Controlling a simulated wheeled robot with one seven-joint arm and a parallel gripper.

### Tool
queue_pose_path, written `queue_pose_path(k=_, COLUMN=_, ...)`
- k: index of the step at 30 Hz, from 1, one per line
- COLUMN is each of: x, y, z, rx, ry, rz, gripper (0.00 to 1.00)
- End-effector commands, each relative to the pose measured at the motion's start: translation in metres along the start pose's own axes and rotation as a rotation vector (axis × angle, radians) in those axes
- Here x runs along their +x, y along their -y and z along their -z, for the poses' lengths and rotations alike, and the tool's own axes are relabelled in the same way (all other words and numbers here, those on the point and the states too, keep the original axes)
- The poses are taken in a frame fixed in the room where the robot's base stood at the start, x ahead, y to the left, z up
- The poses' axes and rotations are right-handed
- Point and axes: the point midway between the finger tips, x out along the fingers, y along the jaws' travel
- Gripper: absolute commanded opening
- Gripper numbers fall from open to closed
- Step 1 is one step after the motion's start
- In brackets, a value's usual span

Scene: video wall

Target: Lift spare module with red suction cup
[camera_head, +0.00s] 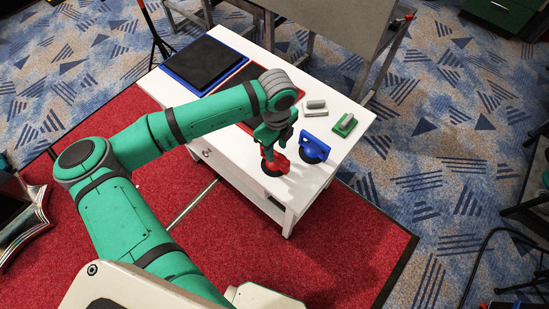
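A red suction cup (275,164) stands near the front edge of the white table. My gripper (268,146) is directly above it, at or around its handle; the fingers are small and partly hidden by my green arm, so I cannot tell if they are closed on it. Two dark panels lie at the table's back left: one on a blue-edged base (168,72), and one on a red-edged base (243,70), partly hidden behind my arm. I cannot tell which is the spare module.
A blue suction cup (316,147) stands just right of the red one. A green-based block (344,125) and a grey-white block (315,107) lie farther right on the white table (318,182). A grey panel on legs (345,28) stands behind the table.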

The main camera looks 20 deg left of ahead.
Motion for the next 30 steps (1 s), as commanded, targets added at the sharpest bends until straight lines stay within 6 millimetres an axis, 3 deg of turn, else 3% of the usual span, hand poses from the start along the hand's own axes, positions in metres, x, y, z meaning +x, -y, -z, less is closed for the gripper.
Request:
queue_pose_path(k=9, x=0.024, y=-0.001, z=-0.001, rx=0.000, ry=0.001, rz=0.000, gripper=0.39)
queue_pose_path(k=18, x=0.064, y=-0.002, z=-0.003, rx=0.000, ry=-0.001, rz=0.000, gripper=0.39)
queue_pose_path(k=30, x=0.069, y=-0.002, z=-0.004, rx=0.000, ry=0.000, rz=0.002, gripper=0.39)
